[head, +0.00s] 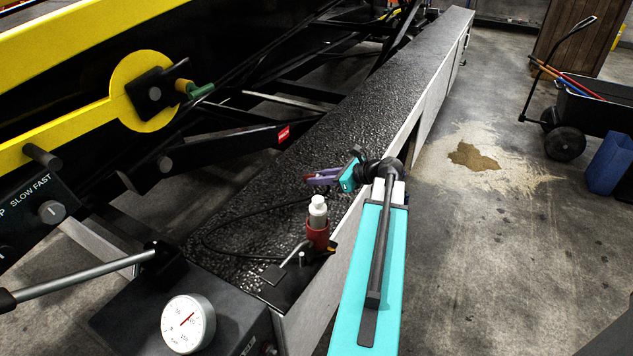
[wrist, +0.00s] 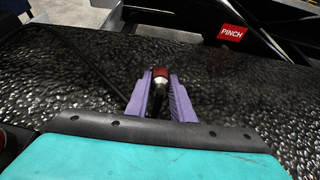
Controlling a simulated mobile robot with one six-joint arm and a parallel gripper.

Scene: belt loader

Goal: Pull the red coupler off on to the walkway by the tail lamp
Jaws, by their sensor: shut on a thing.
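In the wrist view the red coupler (wrist: 160,73), with a metallic and dark body behind its red end, sits between the purple fingers of my gripper (wrist: 158,95). In the head view my gripper (head: 322,178) is low over the black textured walkway (head: 345,110), its fingers pointing left; they mostly hide the coupler. I cannot tell whether the coupler touches the walkway. An upright red-and-white fitting (head: 317,232) stands on the walkway nearer the camera, apart from the gripper. I cannot tell whether it is the tail lamp.
A black hose (head: 205,238) loops over the walkway left of the fitting. A dial gauge (head: 188,325) and a lever (head: 90,275) are at lower left. Yellow and black loader framework borders the walkway's left side. A cart (head: 595,105) stands on open floor at right.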

